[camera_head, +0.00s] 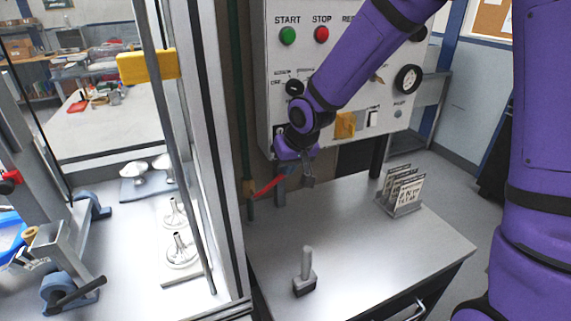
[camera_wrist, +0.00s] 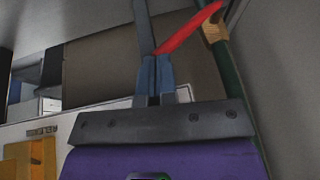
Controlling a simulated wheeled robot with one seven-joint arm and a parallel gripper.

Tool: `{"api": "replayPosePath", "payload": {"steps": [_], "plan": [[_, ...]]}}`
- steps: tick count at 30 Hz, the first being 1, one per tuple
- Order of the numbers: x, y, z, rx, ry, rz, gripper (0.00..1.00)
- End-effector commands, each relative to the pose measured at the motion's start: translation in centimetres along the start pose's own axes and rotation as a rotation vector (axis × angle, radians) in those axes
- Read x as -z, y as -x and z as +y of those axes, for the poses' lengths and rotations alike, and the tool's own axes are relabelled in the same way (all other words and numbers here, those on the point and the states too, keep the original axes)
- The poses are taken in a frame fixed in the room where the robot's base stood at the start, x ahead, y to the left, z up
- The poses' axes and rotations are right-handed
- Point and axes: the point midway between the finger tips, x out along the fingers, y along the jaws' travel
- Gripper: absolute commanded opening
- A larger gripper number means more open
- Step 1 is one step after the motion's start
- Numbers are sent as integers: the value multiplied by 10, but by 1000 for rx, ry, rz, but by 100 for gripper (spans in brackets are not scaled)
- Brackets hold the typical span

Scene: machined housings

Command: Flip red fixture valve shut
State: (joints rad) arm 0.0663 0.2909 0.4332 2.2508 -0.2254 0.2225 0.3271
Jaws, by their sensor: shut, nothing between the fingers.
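The red valve lever (camera_head: 268,187) slants up to the right from a brass valve body (camera_head: 250,188) on the green pipe left of the control panel. In the wrist view the red lever (camera_wrist: 192,28) runs from the brass body (camera_wrist: 215,30) at upper right down toward my fingertips. My gripper (camera_wrist: 153,62) is shut and empty, with its tips close to the lever's free end. I cannot tell whether they touch. In the head view, my purple wrist hangs before the panel's lower left corner, and the fingertips are hard to make out.
The control panel (camera_head: 343,88) with buttons and knobs is behind my arm. Below is a grey table (camera_head: 350,245) with a small upright-handled block (camera_head: 305,275) and a card rack (camera_head: 402,192). A framed glass enclosure (camera_head: 205,150) stands close on the left.

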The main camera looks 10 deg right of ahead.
Motion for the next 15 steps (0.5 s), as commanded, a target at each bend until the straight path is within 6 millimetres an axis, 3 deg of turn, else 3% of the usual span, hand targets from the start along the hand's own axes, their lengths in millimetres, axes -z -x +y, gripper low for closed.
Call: {"api": "replayPosePath", "payload": {"steps": [15], "plan": [[-15, -34, 30, -1, -1, -2, 0]]}}
